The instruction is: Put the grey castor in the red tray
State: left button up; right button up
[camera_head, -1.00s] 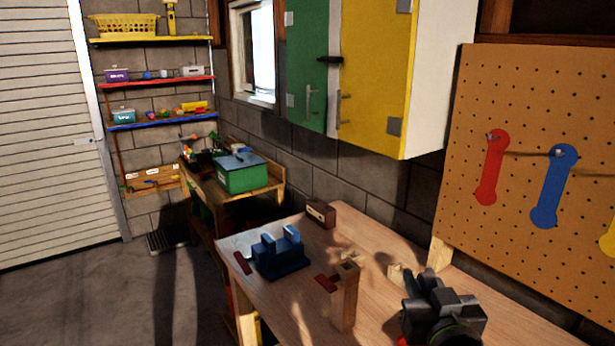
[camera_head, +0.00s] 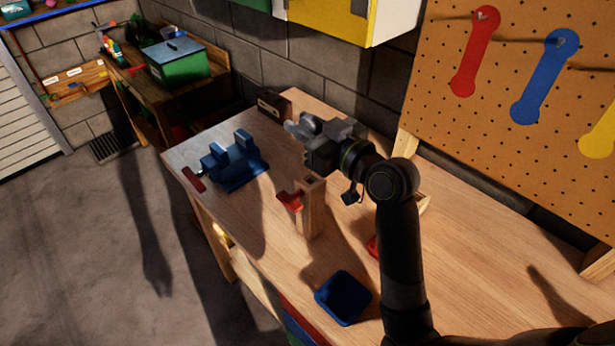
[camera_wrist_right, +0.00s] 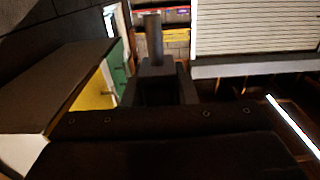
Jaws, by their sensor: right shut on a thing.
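My right gripper (camera_head: 304,126) is raised above the workbench, left of the pegboard, with its fingers pointing left. It is shut on a small grey thing, which I take to be the grey castor; its shape is hard to make out against the grey fingers. In the right wrist view a dark grey upright piece (camera_wrist_right: 154,40) shows at the jaws. A bit of red (camera_head: 373,246) on the bench, probably the red tray, shows beside my right forearm, which hides most of it. My left gripper is out of view.
A blue vise (camera_head: 236,167) stands at the bench's left end. A blue tray (camera_head: 343,297) sits near that edge. The bench (camera_head: 480,260) is bare right of my arm.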

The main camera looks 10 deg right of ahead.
aim_at(305, 175)
jog(key=shift+s, duration=0.3)
notch_tip(305, 175, down, 4)
jog(key=shift+w+r, duration=0.1)
jog(key=shift+w, duration=0.05)
jog(key=shift+f, duration=0.75)
notch_tip(305, 175, down, 4)
jog(key=shift+r+p, duration=0.2)
jog(key=shift+p, duration=0.15)
jog(key=shift+f, duration=0.25)
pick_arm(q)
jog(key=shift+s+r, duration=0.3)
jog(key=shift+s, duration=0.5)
pick_arm(e)
jog(key=o, duration=1)
